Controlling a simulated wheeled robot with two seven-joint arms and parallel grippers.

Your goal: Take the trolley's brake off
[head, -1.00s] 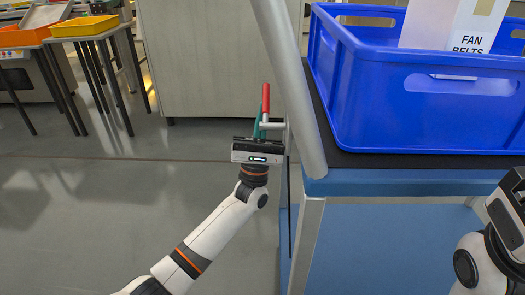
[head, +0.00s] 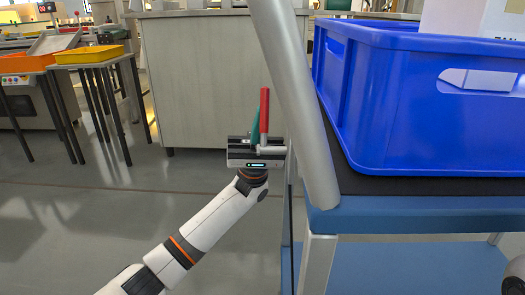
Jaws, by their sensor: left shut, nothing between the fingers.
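The trolley (head: 345,219) fills the right side of the head view, with a blue frame and a thick grey upright handle bar (head: 291,95). A red-gripped brake lever (head: 264,110) stands upright just left of the bar. A teal part (head: 254,127) shows beside it. My left gripper (head: 256,146) is at the lever's lower end, with its jaws shut and nothing between them. The gripper body hides the lever's base, so I cannot tell whether they touch. Only a sliver of my right arm shows at the lower right edge; its gripper is out of view.
A blue crate (head: 400,120) holding a white box (head: 470,18) stands on the trolley's black mat. A grey cabinet (head: 205,85) stands behind. Yellow (head: 88,54) and orange (head: 25,62) trays sit on stands at the left. The floor left of the trolley is open.

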